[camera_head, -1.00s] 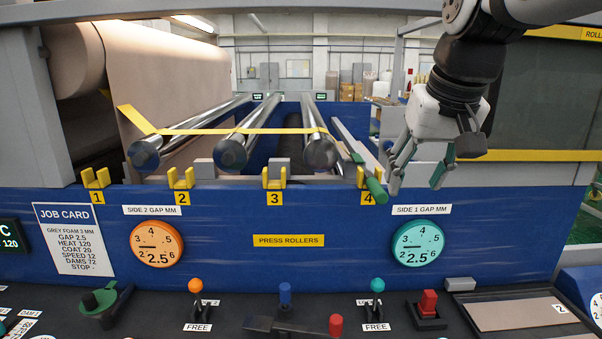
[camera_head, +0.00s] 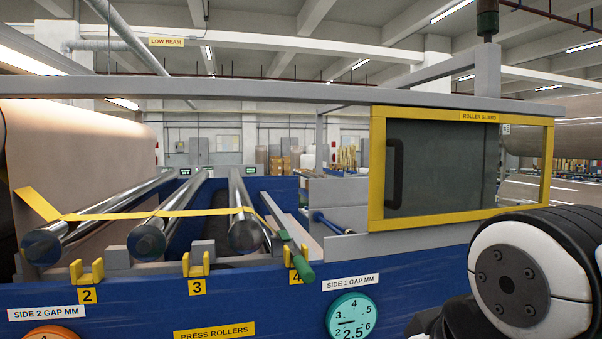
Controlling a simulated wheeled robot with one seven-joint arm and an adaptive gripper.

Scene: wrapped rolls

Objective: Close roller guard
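The roller guard (camera_head: 376,172) is a yellow-framed panel with a dark window, labelled ROLLER GUARD, at the right of the machine. It hangs below a grey rail (camera_head: 250,90). A black vertical handle (camera_head: 395,172) is on the left part of its window. The guard stands to the right of the steel rollers (camera_head: 245,215), which are uncovered. My arm shows large at the lower right, in front of the guard's lower right corner. My gripper's fingers are not in this view.
A yellow strip (camera_head: 110,216) lies across the rollers. A green-handled tool (camera_head: 304,270) rests by yellow bracket 4 on the blue front panel (camera_head: 140,300). The space above the rollers, left of the guard, is clear.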

